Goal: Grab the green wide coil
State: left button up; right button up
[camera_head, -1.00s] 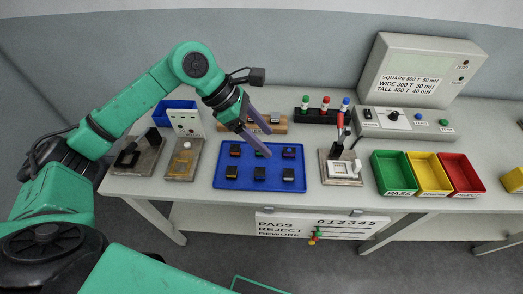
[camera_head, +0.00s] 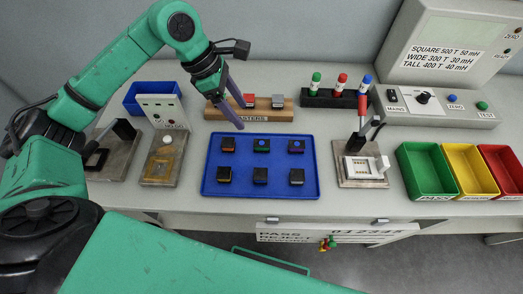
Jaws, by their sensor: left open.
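A blue tray (camera_head: 242,194) on the table holds several small dark coils in two rows. The back-row middle coil (camera_head: 262,146) shows green on its side, but its width is hard to judge at this size. Beside it in the back row are a coil with orange-red (camera_head: 228,146) and a coil with blue (camera_head: 296,147). My left gripper (camera_head: 239,118) is open and empty, fingers pointing down, in front of the masters block and over the back edge of the tray, to the left of the green coil. My right gripper is not in view.
A wooden masters block (camera_head: 282,114) and a black rack of colored markers (camera_head: 327,98) stand behind the tray. A lever fixture (camera_head: 352,178) stands to its right, then green (camera_head: 424,172), yellow and red bins. Metal fixtures (camera_head: 160,172) stand left.

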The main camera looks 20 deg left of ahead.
aim_at(262, 143)
pick_arm(q)
jog(key=p+x, duration=0.6)
jog(key=x, duration=0.8)
jog(key=shift+s, duration=0.1)
jog(key=shift+d+f, duration=0.2)
jog(key=shift+f, duration=0.25)
grip_shut()
